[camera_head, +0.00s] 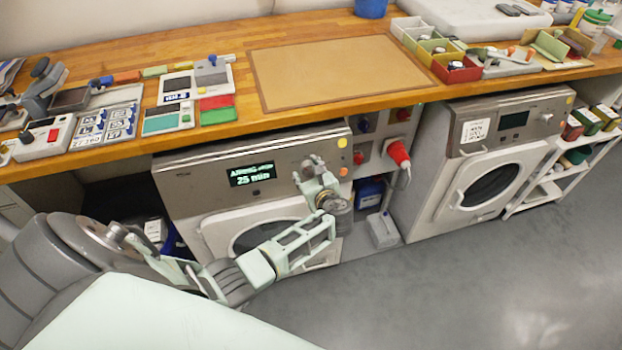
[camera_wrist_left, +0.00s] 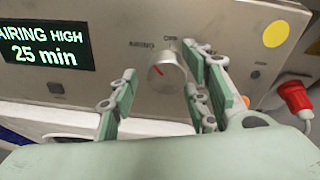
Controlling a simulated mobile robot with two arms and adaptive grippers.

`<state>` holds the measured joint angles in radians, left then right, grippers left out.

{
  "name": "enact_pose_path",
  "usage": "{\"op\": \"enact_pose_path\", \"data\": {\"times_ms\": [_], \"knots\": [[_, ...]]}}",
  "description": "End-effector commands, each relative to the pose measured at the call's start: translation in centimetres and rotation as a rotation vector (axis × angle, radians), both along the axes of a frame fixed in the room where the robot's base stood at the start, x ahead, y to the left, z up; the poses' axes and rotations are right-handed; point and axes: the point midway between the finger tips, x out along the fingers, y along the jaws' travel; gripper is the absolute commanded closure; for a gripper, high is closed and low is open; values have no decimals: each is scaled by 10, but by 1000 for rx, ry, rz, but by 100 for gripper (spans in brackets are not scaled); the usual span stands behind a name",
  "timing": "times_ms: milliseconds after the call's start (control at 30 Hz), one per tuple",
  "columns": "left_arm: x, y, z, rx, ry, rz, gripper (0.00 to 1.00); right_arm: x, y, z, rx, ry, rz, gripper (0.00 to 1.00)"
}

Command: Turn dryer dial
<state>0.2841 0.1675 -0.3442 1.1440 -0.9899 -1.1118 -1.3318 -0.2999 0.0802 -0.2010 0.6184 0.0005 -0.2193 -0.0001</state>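The dryer (camera_head: 190,190) on the left stands under the worktop. Its lit display (camera_head: 252,174) reads 25 min, and in the left wrist view the display (camera_wrist_left: 45,45) reads AIRING HIGH, 25 min. The silver round dial (camera_wrist_left: 166,73) has a red mark on its left part; small labels beside it are hard to read. My left gripper (camera_head: 314,172) is at the dryer's panel and covers the dial in the head view. In the wrist view its fingers (camera_wrist_left: 160,88) are apart, one left of the dial, one close at its right edge; contact is unclear. My right gripper is out of view.
A yellow round spot (camera_wrist_left: 276,33) and an orange button lie right of the dial. A red plug (camera_head: 398,153) with a cable sticks out between the two dryers. The worktop edge (camera_head: 270,128) runs above the panel. A second dryer (camera_head: 430,190) stands right.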

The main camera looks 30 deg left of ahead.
Motion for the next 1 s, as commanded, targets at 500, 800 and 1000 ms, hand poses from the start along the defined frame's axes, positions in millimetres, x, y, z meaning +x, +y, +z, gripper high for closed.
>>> {"op": "enact_pose_path", "data": {"times_ms": [500,800,1000], "knots": [[-55,-70,34,-3,1,0,56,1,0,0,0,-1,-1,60],[-67,-85,42,-1,2,3,56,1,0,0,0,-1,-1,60],[-67,-85,42,0,3,3,56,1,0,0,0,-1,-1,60]]}}
